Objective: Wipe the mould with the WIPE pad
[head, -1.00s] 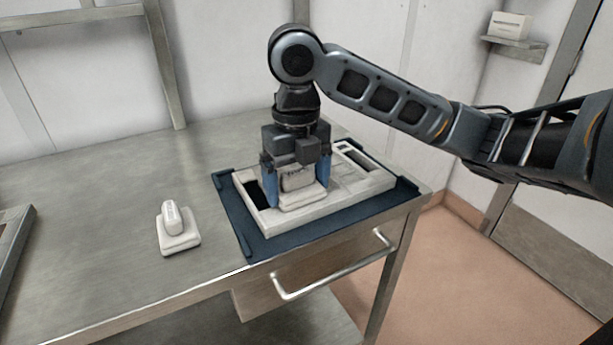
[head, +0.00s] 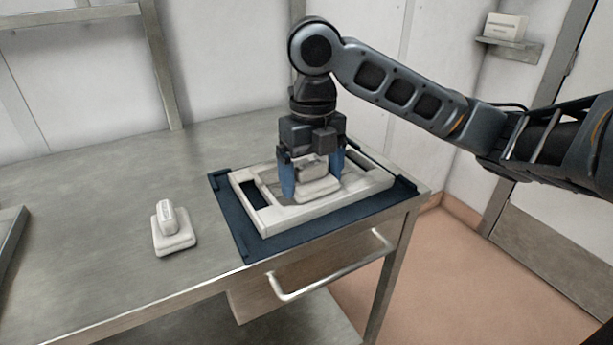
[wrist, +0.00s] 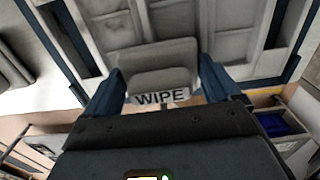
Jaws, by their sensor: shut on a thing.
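The mould (head: 268,220) is a pale grey rectangular frame with recessed compartments, lying on a dark blue mat (head: 238,228) on the steel table. My gripper (head: 312,182) is over the middle of the mould, its blue fingers shut on the handle of the WIPE pad (head: 319,189). The wrist view shows the black word WIPE on the pad's handle (wrist: 162,97) between the fingers, and the mould (wrist: 240,45) beyond it. The pad's base is down at the mould's surface; its underside is hidden, so I cannot tell if it touches.
A second white pad with a handle (head: 174,240) stands on the table left of the mat; its lettering is too small to read. The steel table (head: 110,215) is clear around it. A grey tray edge (head: 10,240) shows at the far left.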

